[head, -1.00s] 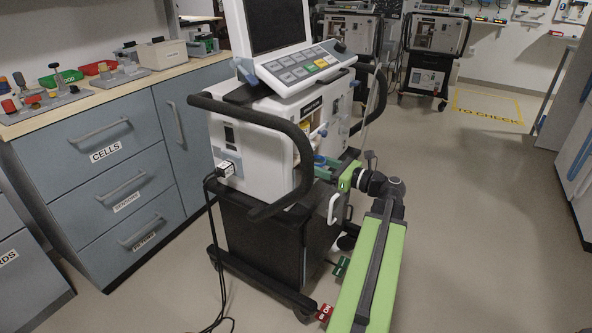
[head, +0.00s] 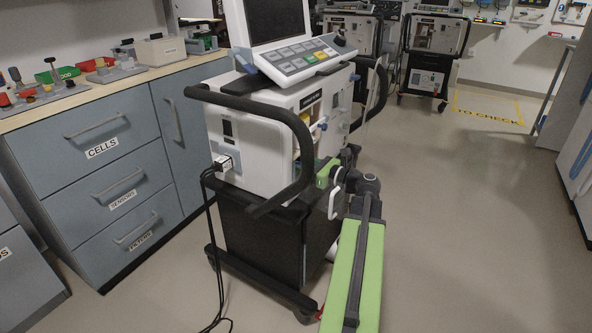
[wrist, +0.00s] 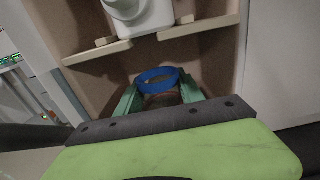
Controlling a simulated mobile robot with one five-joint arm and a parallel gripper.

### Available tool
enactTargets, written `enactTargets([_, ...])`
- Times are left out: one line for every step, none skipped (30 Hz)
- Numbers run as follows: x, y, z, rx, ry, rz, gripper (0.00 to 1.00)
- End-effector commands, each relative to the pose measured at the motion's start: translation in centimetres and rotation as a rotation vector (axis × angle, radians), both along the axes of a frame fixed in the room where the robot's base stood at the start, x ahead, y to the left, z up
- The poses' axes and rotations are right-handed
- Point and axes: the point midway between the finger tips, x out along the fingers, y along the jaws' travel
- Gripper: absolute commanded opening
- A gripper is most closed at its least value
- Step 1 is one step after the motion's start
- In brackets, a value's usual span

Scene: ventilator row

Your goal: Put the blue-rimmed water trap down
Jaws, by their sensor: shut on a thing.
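The blue-rimmed water trap (wrist: 158,76) shows in the wrist view as a blue ring around a cup whose lower part is mostly hidden. My gripper (wrist: 160,92) is shut on it, with one green finger on each side. In the wrist view the trap is in front of a tan panel, below a pale split ledge (wrist: 184,30). In the head view my gripper is at the ventilator's (head: 262,130) right side, largely hidden by the handle and my arm, and the trap cannot be made out there.
A white fitting (wrist: 138,14) hangs above the trap, between the ledge halves. The ventilator's black handle (head: 300,140) stands close to my arm. A drawer cabinet (head: 105,170) is on the left. The floor on the right is clear.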

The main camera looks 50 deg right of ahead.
Motion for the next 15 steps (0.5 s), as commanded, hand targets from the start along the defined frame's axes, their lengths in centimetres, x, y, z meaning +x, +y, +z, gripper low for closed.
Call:
enactTargets([0.00,0.01,0.24,0.000,0.000,0.000,0.00])
enactTargets([0.00,0.01,0.25,0.000,0.000,0.000,0.00])
enactTargets([0.00,0.01,0.26,0.000,0.000,0.000,0.00])
enactTargets([0.00,0.01,0.23,0.000,0.000,0.000,0.00])
enactTargets([0.00,0.01,0.14,0.000,0.000,0.000,0.00])
enactTargets([0.01,0.02,-0.04,0.000,0.000,0.000,0.00])
enactTargets([0.01,0.02,-0.17,0.000,0.000,0.000,0.00])
enactTargets([0.01,0.02,-0.27,0.000,0.000,0.000,0.00])
enactTargets([0.01,0.02,-0.07,0.000,0.000,0.000,0.50])
enactTargets([0.01,0.02,-0.05,0.000,0.000,0.001,0.54])
enactTargets([0.02,0.02,-0.05,0.000,0.000,0.001,0.58])
enactTargets([0.01,0.03,-0.05,0.000,0.000,0.001,0.63])
enactTargets([0.01,0.03,-0.05,0.000,0.000,0.001,0.66])
enactTargets([0.01,0.03,-0.05,0.000,0.000,0.001,0.66])
enactTargets([0.02,0.04,-0.05,0.000,0.000,0.001,0.66])
